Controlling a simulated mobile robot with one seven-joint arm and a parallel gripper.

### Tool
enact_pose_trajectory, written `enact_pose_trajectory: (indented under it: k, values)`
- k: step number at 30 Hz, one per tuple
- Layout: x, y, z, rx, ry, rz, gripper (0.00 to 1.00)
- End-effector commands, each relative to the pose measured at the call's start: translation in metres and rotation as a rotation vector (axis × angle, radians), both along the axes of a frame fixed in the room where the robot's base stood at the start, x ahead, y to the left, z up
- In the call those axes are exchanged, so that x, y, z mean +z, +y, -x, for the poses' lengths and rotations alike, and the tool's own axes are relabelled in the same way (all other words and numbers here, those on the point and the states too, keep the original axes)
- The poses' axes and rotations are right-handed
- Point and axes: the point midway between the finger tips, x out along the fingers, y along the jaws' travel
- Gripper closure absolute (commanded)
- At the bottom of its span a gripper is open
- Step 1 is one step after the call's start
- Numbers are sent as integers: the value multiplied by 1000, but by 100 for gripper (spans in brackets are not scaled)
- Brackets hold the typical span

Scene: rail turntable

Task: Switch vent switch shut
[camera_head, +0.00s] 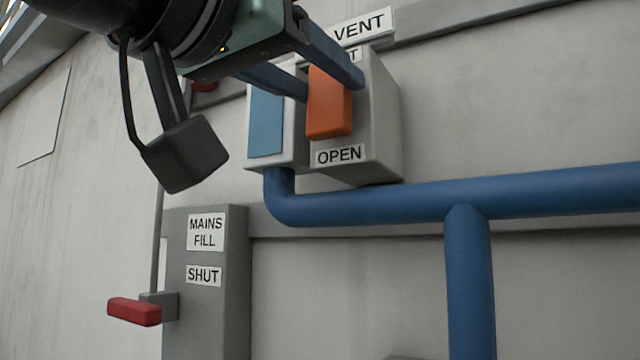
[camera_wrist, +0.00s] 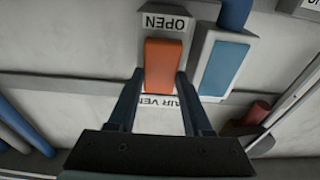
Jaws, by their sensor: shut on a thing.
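The vent switch is a grey box (camera_head: 383,120) on the wall with an orange handle (camera_head: 328,118). The handle's lower end is just above the OPEN label (camera_head: 340,154). A label higher on the box is mostly hidden; only a final "T" shows. The VENT sign (camera_head: 362,26) is above the box. My gripper (camera_head: 334,92) comes from the upper left, its two blue fingers on either side of the handle's upper part, shut on it. In the wrist view, the orange handle (camera_wrist: 164,60) shows between the fingertips (camera_wrist: 159,76), with the OPEN label (camera_wrist: 166,23) beyond it.
A blue panel (camera_head: 266,122) in a pale frame adjoins the switch box on its left. A blue pipe (camera_head: 400,204) runs below the box and branches down. A grey MAINS FILL post (camera_head: 207,300) with a red handle (camera_head: 134,311) stands at lower left.

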Motion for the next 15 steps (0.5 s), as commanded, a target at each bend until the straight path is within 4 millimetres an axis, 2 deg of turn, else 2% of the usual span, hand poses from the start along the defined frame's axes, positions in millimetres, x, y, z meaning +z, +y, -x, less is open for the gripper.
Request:
enact_pose_trajectory:
  k: [6, 15]
  values:
    - [4, 0, -1, 1, 106, -61, 100]
    - [3, 0, -1, 1, 125, -72, 100]
